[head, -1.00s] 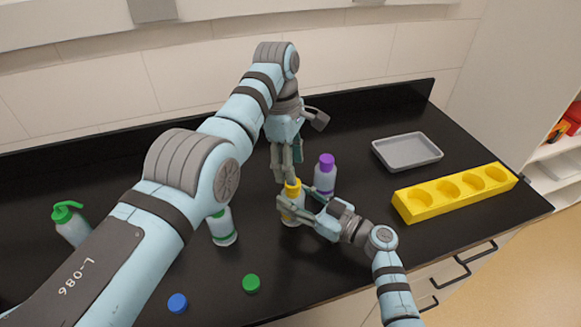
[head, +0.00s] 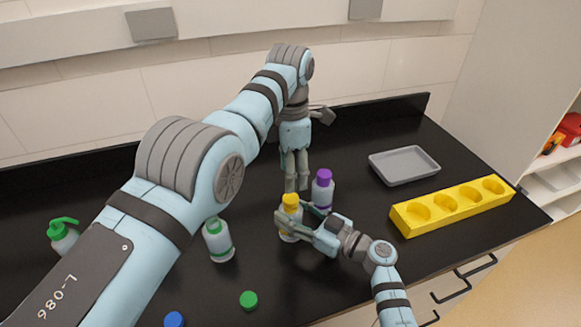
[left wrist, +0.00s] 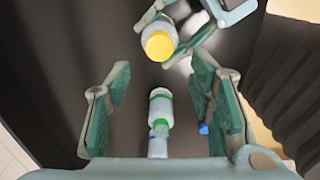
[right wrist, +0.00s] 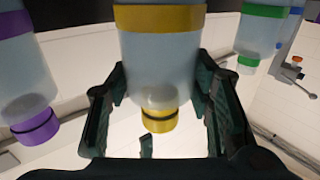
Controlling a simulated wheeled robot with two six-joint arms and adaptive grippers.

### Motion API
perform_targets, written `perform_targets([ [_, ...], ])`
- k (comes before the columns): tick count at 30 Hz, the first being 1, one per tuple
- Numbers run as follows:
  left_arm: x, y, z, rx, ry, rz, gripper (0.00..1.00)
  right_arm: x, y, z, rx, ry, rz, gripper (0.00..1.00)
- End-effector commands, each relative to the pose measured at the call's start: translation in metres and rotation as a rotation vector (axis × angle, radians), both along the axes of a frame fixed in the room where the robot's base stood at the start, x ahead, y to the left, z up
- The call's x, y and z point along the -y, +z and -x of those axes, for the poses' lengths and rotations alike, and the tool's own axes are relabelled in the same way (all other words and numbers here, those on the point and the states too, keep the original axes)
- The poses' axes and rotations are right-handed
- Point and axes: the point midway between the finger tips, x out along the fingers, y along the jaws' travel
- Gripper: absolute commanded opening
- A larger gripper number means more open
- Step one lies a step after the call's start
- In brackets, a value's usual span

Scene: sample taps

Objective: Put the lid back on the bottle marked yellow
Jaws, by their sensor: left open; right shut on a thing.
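The yellow-marked bottle (head: 289,228) stands upright on the black counter with a yellow lid (head: 291,200) on its mouth. My right gripper (head: 296,214) is shut on this bottle's body. In the right wrist view the bottle (right wrist: 160,65) is between the fingers, with the lid (right wrist: 159,119) seated on its neck. My left gripper (head: 297,187) is open and empty, pointing down behind the lid. In the left wrist view the lid (left wrist: 158,45) lies beyond its open fingers (left wrist: 162,80), clear of them.
A purple-lidded bottle (head: 323,194) stands close behind on the right. A green-marked bottle (head: 219,241) stands left, and a green pump bottle (head: 64,238) further left. A green lid (head: 248,300) and blue lid (head: 174,319) lie in front. A grey tray (head: 404,165) and yellow rack (head: 452,207) are right.

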Motion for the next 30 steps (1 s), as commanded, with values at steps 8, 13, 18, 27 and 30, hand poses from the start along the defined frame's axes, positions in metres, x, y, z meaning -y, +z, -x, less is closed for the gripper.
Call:
perform_targets([
  [8,0.000,-0.041,0.000,-0.005,-0.001,0.000,0.49,0.000,-0.001,0.000,-0.001,0.000,0.002,0.00],
  [13,0.000,-0.065,-0.001,-0.005,-0.002,0.001,0.49,0.000,-0.001,0.000,-0.001,0.000,0.001,0.00],
  [18,0.000,-0.076,-0.001,-0.002,-0.002,0.001,0.49,0.000,-0.001,0.000,0.000,-0.001,0.001,0.00],
  [27,0.000,-0.076,-0.001,-0.002,-0.002,0.001,0.41,0.000,-0.001,0.000,-0.001,0.000,0.001,0.00],
  [30,0.000,-0.076,-0.001,-0.002,-0.002,0.001,0.25,0.000,-0.001,0.000,-0.001,0.000,0.001,0.00],
])
